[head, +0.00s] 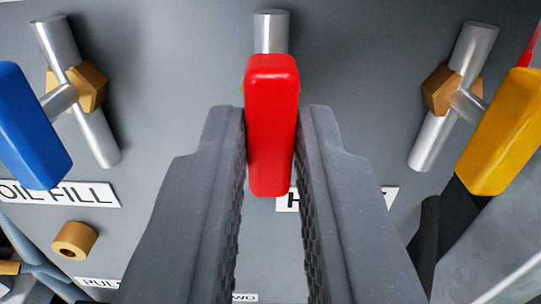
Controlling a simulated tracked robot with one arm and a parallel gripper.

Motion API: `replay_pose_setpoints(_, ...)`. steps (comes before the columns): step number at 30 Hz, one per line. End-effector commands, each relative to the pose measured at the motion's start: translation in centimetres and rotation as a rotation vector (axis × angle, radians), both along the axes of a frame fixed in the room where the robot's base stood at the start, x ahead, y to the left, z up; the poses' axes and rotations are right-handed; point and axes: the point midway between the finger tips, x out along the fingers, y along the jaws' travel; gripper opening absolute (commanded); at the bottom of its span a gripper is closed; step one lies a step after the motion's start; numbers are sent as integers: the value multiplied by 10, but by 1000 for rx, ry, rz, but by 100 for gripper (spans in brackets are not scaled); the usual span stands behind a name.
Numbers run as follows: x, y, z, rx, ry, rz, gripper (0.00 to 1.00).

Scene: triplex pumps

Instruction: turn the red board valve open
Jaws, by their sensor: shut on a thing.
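The red board valve's handle (271,125) is in the middle of the head view, long and pointing down the picture. A silver pipe (271,32) shows above it, and a sliver of brass shows at its left edge. My gripper (271,135) has one grey ribbed finger on each side of the red handle, shut on it near the fingertips. The handle and fingers hide most of the valve body and part of a white label behind.
A blue-handled valve (32,125) is at the left and a yellow-handled valve (500,130) at the right, both on the grey board (185,60). The label "OIL FILL" (60,194) and a brass fitting (74,240) are at lower left. Dark and pale hoses lie at the lower corners.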

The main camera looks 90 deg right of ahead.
Motion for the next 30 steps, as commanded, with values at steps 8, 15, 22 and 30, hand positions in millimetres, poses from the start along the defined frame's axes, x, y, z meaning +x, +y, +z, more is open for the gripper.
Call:
replay_pose_setpoints(8, -1, 0, -2, 4, 2, -1, 35)
replay_pose_setpoints(15, -1, 7, -2, 3, 0, 1, 35)
replay_pose_setpoints(22, -3, 47, -3, 6, 1, 5, 35)
replay_pose_setpoints(30, -7, 101, -4, 5, 1, 3, 35)
